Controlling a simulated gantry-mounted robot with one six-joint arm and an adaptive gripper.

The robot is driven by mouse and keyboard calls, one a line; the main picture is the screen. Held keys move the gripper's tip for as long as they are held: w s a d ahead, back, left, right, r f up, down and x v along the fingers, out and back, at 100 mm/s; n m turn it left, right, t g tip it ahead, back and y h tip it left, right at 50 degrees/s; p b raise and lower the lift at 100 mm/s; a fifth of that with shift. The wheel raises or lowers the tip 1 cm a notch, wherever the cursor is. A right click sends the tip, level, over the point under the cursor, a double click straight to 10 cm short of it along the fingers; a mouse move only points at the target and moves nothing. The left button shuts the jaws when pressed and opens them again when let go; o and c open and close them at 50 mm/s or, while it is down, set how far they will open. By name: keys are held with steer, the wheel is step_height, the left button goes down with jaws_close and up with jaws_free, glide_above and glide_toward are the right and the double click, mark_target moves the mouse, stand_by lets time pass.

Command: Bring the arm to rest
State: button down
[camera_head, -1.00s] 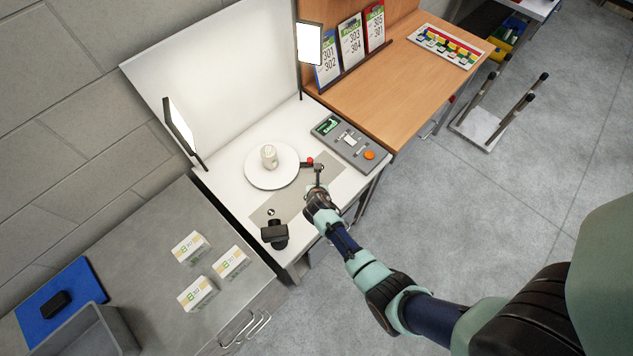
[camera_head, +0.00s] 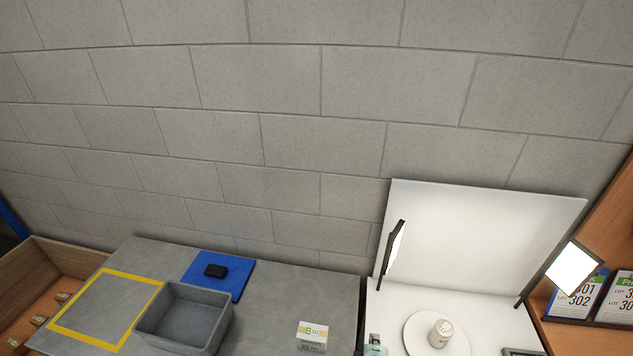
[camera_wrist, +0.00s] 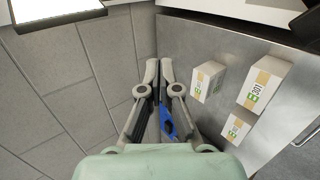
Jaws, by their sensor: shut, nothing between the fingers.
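My gripper (camera_wrist: 159,66) shows in the wrist view with its two fingers together and nothing held between them. It points over the grey bench (camera_wrist: 222,39), left of several small white boxes. Behind the finger linkages shows a patch of blue mat (camera_wrist: 167,123). In the head view only a small pale green piece of my arm shows at the bottom edge, and the fingers cannot be made out there.
In the head view, a grey bin (camera_head: 185,318) stands on the bench beside a blue mat (camera_head: 235,274) with a black object (camera_head: 215,271). A white box (camera_head: 312,336) is right of them. A white cup (camera_head: 441,333) stands on a round plate (camera_head: 413,334). A block wall is behind.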

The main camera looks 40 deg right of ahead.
steer(key=w+a+r+m+t+y, duration=0.2)
steer(key=w+a+r, duration=0.3)
steer(key=a, duration=0.5)
steer(key=w+a+r+m+t+y, duration=0.2)
steer(key=a+r+m+t, duration=0.1)
steer(key=a+r, duration=0.6)
steer(key=s+a+r+m+t+y, duration=0.1)
steer(key=a+r+y, duration=0.1)
steer(key=a, duration=0.6)
steer(key=s+a+r+m+y, duration=0.1)
steer(key=a+r+y, duration=0.1)
steer(key=a+r, duration=0.3)
steer(key=a, duration=0.3)
steer(key=shift+s+m+t+y, duration=0.3)
steer(key=shift+s+t, duration=0.05)
steer(key=shift+t, duration=0.05)
